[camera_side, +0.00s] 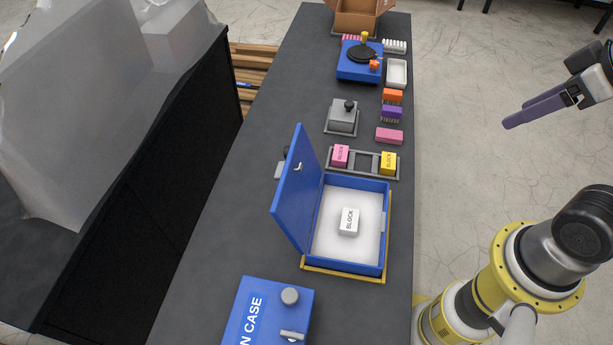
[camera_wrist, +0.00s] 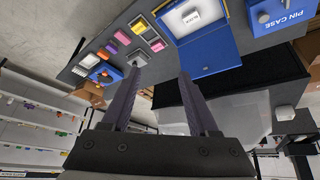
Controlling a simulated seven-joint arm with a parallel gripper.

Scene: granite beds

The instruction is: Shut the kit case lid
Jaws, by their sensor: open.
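The blue kit case (camera_side: 352,268) stands open on the dark bench, with its lid (camera_side: 297,195) raised upright along its left side. A white block (camera_side: 348,221) marked BLOCK lies on the white floor inside it. In the wrist view the case's blue lid (camera_wrist: 208,52) shows at the top, beside the white interior holding the block (camera_wrist: 190,17). My gripper (camera_wrist: 156,80) is open and empty, its two dark fingers spread apart. In the side view my gripper (camera_side: 541,105) hangs at the right, clear of the bench and far from the lid.
Behind the case is a tray (camera_side: 366,164) with a pink and a yellow block. Loose pink, purple and orange blocks, a grey knobbed box (camera_side: 343,116) and a blue station (camera_side: 358,68) stand farther back. A blue pin case (camera_side: 272,312) is in front. Bare bench lies left of the lid.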

